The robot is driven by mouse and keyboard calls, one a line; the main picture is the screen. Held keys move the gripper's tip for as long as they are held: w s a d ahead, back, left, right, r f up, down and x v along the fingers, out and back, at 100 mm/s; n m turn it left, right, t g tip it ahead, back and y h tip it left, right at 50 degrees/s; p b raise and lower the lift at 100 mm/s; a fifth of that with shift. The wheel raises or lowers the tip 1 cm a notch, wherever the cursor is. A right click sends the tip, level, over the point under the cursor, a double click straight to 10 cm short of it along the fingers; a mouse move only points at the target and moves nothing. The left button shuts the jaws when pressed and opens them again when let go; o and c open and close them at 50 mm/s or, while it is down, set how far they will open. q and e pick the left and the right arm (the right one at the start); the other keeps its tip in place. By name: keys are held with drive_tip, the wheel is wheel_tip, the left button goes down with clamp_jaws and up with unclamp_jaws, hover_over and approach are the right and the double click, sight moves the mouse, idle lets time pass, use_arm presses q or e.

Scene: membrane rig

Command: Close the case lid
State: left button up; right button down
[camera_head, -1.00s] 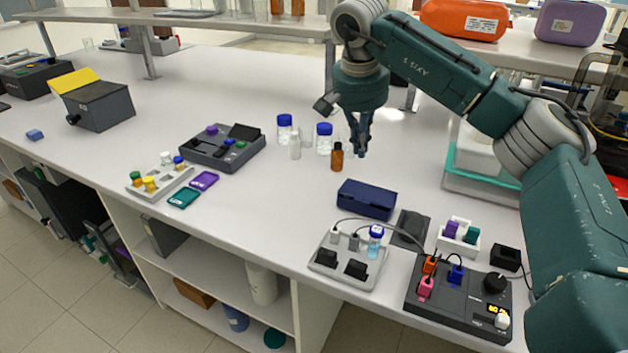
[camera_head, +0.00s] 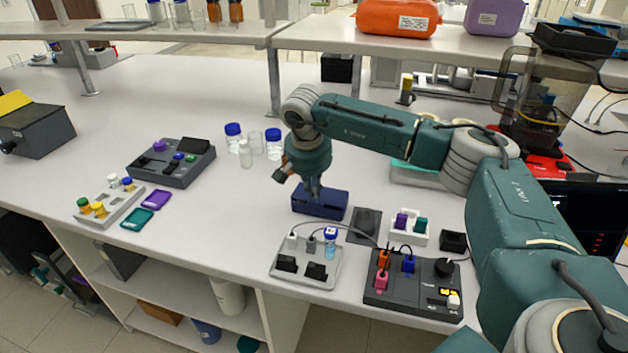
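The dark blue case (camera_head: 320,204) sits on the bench right of centre, behind the white rack with the blue-capped vial. Its lid looks down or nearly down; a small gap cannot be ruled out at this size. My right gripper (camera_head: 315,192) points downward at the top of the case, with its fingers close together and nothing visible between them. The fingertips overlap the lid in the picture; whether they touch it I cannot tell. My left gripper is out of view.
A white rack (camera_head: 304,268) and a dark control box (camera_head: 414,291) with coloured plugs stand in front of the case. A dark flat pad (camera_head: 364,226) lies to its right. Blue-capped bottles (camera_head: 273,147) stand behind it. The bench to its left is mostly clear.

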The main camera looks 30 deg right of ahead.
drive_tip(key=shift+f, duration=0.15)
drive_tip(key=shift+s+a+f+b, duration=0.15)
drive_tip(key=shift+f+b, duration=0.6)
drive_tip(key=shift+f, duration=0.15)
drive_tip(key=shift+s+a+r, duration=0.1)
drive_tip(key=shift+r, duration=0.05)
